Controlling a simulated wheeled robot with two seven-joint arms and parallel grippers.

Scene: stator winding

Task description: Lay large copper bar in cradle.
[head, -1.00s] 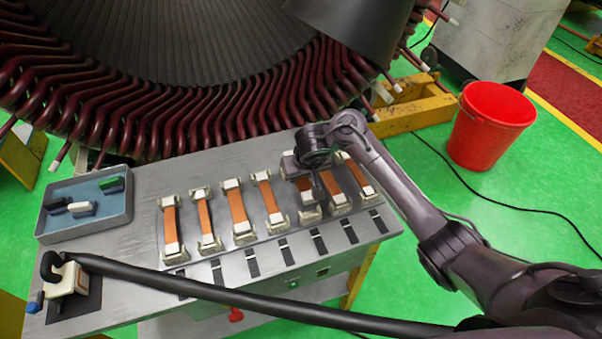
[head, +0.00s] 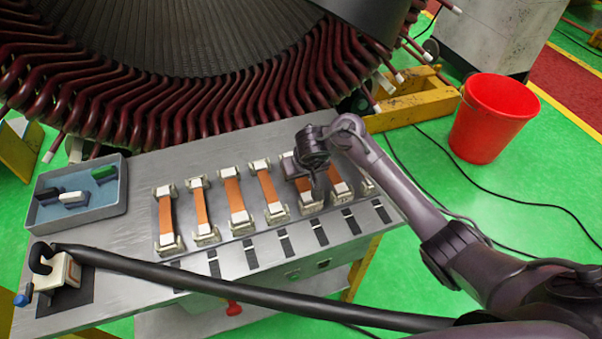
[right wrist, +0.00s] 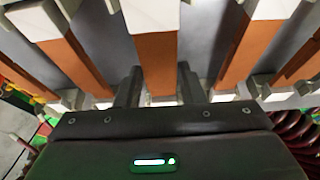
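Several flat copper bars with white wrapped ends lie side by side in pale holders on the steel bench, among them a left one (head: 166,217), a middle one (head: 234,197) and one at my right gripper (head: 304,186). I cannot tell which bar is the large one. My right gripper (head: 314,180) hangs over the right part of the row. In the right wrist view my right gripper (right wrist: 160,78) is open, with one copper bar (right wrist: 157,60) showing between its two dark fingers. I cannot tell whether they touch it. No empty cradle is clear. My left gripper is out of view.
A grey-blue tray (head: 108,209) with small blocks stands at the bench's left. A clamp-like tool (head: 62,272) sits at the front left. A thick dark bar or cable (head: 250,302) crosses the front. The coil-lined stator (head: 170,115) is behind, a red bucket (head: 490,118) right.

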